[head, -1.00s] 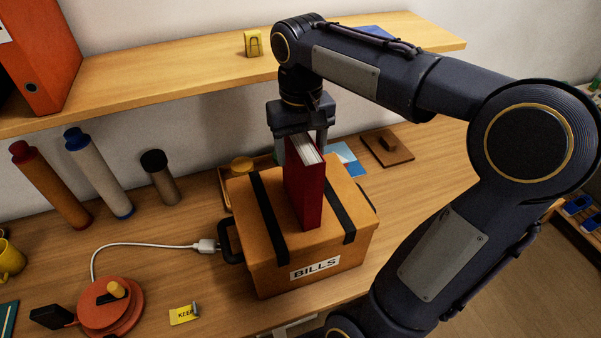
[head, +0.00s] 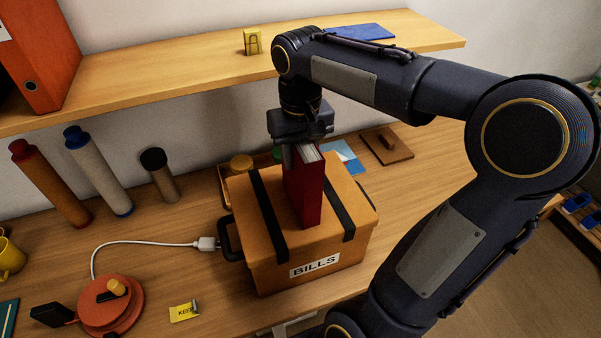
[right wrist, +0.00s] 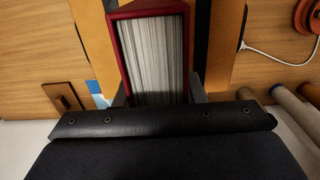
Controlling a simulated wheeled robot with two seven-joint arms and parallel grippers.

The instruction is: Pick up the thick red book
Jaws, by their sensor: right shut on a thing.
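The thick red book (head: 308,188) stands upright on the lid of the orange-brown box labelled BILLS (head: 265,268), between its two dark straps. My right gripper (head: 304,148) comes down from above and is shut on the top part of the book. In the right wrist view the book (right wrist: 152,52) shows its pale page edges and red cover between the two fingers (right wrist: 155,95). The book's bottom appears to rest on the lid; I cannot tell whether there is a gap. My left gripper is not in view.
A wooden shelf (head: 210,68) runs above the table, with an orange binder (head: 42,50), a yellow clip (head: 252,42) and a blue item (head: 360,32). Several tubes (head: 100,172) lean at the wall. A white cable (head: 140,242) and red round base (head: 110,310) lie left of the box.

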